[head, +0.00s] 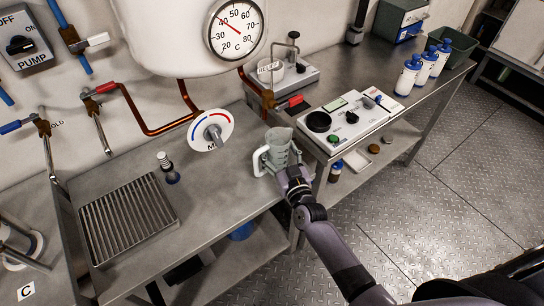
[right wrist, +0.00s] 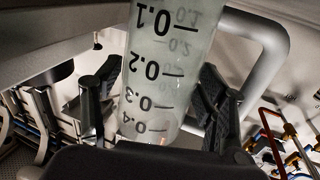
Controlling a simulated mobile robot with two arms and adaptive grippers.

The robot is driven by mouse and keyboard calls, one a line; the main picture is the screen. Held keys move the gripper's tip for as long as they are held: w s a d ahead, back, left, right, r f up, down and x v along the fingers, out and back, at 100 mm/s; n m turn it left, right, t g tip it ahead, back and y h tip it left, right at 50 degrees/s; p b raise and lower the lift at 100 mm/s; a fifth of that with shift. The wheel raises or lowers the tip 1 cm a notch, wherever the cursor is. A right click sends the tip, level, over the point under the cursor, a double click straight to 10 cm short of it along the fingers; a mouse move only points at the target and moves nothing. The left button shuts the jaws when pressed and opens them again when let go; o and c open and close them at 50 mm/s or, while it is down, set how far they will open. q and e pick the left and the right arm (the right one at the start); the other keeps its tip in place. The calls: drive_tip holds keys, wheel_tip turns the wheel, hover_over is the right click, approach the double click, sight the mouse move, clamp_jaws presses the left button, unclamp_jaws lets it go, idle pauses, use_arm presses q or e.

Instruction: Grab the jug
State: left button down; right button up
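The jug (head: 279,146) is a clear measuring jug with a pale handle on its left side, near the front edge of the steel bench in the head view. My right gripper (head: 285,172) is at its near side and hides its lower part. In the right wrist view the jug (right wrist: 162,70), with dark scale marks, lies between the two fingers of my right gripper (right wrist: 155,105). The fingers are close to its sides; I cannot tell whether they press on it. Its handle (right wrist: 272,50) is clear of the fingers. My left gripper is not in view.
A white control box (head: 345,122) stands right of the jug, with blue-capped bottles (head: 408,75) beyond. A dial valve (head: 211,131) and a boiler with a gauge (head: 236,27) are behind. A small dark bottle (head: 170,172) and a drain grate (head: 124,217) are left. The bench between grate and jug is clear.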

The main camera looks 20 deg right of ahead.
drive_tip(key=c, duration=0.9)
drive_tip(key=shift+r, duration=0.1)
